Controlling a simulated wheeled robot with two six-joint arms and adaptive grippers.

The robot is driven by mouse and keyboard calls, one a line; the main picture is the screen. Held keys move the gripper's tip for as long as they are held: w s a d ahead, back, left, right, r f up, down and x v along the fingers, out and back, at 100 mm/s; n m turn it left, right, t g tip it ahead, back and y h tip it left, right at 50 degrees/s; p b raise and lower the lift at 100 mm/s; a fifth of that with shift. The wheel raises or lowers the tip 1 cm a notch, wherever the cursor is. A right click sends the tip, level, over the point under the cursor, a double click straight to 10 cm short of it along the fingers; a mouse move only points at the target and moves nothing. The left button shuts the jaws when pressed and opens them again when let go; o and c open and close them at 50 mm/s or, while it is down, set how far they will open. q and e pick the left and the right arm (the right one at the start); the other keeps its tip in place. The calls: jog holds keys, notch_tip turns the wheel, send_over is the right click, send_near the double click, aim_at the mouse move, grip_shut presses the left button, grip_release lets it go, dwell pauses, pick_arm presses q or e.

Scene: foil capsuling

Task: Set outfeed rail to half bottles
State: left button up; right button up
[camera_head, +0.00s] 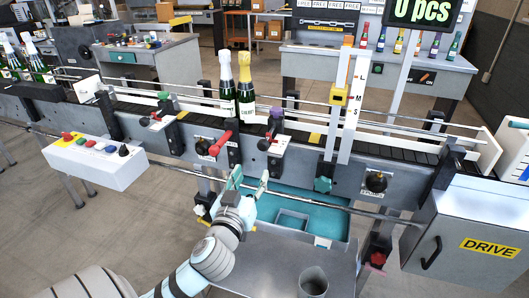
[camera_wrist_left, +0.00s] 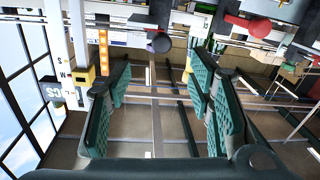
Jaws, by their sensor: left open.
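My left gripper (camera_head: 248,184) is open and empty in front of the conveyor's near side, below the red lever (camera_head: 220,139); its two green fingers also show spread apart in the left wrist view (camera_wrist_left: 160,95). A guide rail (camera_head: 405,133) runs along the right part of the conveyor. My right gripper is out of view.
Two bottles (camera_head: 237,90) stand on the conveyor (camera_head: 400,150). A purple knob (camera_head: 275,126), a black knob (camera_head: 376,182) and a white button box (camera_head: 94,160) are on the near side. A teal tray (camera_head: 335,222) lies below my gripper, and a grey DRIVE cabinet (camera_head: 470,235) stands right.

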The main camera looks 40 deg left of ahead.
aim_at(262, 147)
pick_arm(q)
jog(key=x, duration=1.3)
jog(key=shift+w+a+r, duration=0.2)
jog(key=shift+r, duration=0.2)
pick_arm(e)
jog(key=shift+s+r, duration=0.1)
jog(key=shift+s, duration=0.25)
pick_arm(q)
grip_shut()
